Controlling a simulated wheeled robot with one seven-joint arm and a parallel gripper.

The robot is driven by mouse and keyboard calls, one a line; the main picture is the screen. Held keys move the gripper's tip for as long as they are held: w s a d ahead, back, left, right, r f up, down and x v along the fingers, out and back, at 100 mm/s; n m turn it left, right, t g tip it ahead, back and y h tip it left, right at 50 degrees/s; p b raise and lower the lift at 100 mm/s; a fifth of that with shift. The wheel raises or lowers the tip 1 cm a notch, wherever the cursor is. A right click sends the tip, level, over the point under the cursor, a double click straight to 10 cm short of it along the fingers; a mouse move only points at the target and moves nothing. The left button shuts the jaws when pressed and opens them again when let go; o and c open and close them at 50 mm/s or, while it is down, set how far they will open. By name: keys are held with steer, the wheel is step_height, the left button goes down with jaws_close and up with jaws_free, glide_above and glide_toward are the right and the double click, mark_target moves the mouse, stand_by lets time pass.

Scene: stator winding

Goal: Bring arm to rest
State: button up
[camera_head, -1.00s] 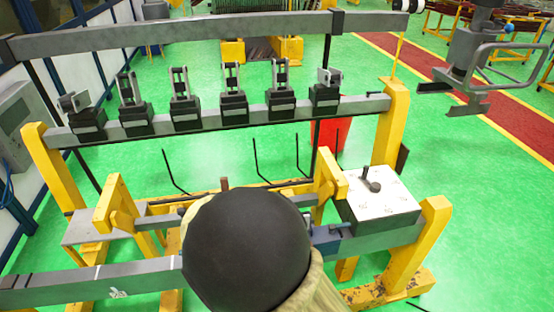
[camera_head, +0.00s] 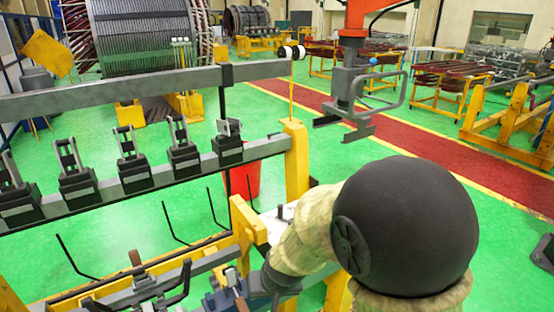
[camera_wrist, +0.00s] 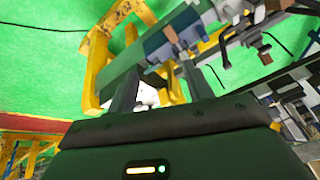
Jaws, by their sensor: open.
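My arm fills the lower right of the head view, with a large black round joint and a beige sleeve reaching left and down over the yellow frame. My gripper (camera_wrist: 158,72) shows in the wrist view as two dark fingers set apart, with nothing held between them. The fingers point toward the yellow frame (camera_wrist: 97,60) and grey rail, close to a white surface. I cannot tell whether they touch anything. In the head view the sleeve and joint partly hide the white-topped block (camera_head: 284,212).
Black clamps (camera_head: 184,157) stand along a grey rail behind my arm. A red bin (camera_head: 244,178) sits beyond the yellow post (camera_head: 296,160). A grey hanging tool with a handle (camera_head: 352,95) is at upper centre right.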

steer(key=s+d+h, duration=0.1)
steer(key=s+d, duration=0.3)
steer(key=d, duration=0.4)
steer(key=s+d+m+g+h+b, duration=0.1)
steer(key=s+d, duration=0.3)
steer(key=d, duration=0.5)
steer(key=shift+d+m+g, duration=0.2)
steer(key=shift+m+g, duration=0.1)
steer(key=shift+s, duration=0.1)
